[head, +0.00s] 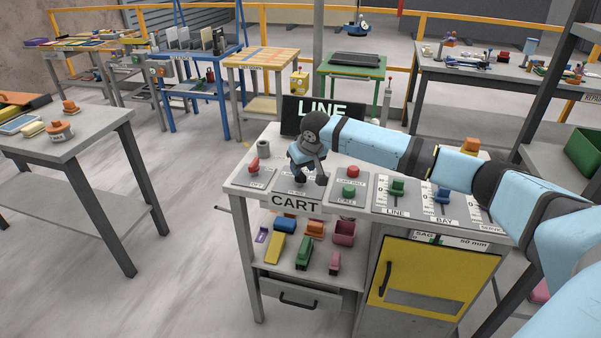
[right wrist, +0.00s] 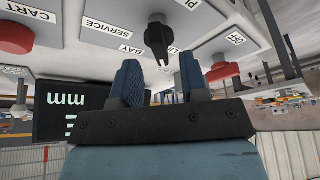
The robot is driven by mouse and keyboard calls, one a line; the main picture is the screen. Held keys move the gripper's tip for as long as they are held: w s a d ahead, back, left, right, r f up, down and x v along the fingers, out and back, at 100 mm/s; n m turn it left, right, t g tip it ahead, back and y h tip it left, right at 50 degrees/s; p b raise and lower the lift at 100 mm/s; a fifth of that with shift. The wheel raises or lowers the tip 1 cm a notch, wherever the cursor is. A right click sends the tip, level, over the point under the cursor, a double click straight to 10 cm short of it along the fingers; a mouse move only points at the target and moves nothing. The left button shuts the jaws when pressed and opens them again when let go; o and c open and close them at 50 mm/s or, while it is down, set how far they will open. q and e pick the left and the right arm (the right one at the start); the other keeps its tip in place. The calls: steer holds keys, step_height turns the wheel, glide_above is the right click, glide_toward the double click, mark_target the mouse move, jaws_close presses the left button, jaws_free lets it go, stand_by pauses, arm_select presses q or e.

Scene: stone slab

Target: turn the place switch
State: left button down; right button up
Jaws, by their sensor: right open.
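The place switch is a dark rotary knob (right wrist: 158,38) on a pale panel, seen in the right wrist view with the labels SERVICE, BAY and LINE around it. Its narrow end points down in that picture, between BAY and LINE. My right gripper (right wrist: 159,75) is open, its two blue-grey fingers apart and lined up with the knob. I cannot tell whether the fingertips reach past it. In the head view my right gripper (head: 309,179) is above the panel by the PLACE label and hides the switch. My left gripper is not in view.
The LINE sign (head: 318,108) stands behind.

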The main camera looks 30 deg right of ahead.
steer(key=shift+x, duration=1.1)
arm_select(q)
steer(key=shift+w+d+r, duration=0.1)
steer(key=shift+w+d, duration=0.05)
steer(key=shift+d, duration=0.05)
arm_select(e)
steer(key=shift+w+f, duration=0.2)
steer(key=shift+f, duration=0.1)
steer(key=shift+c, duration=0.4)
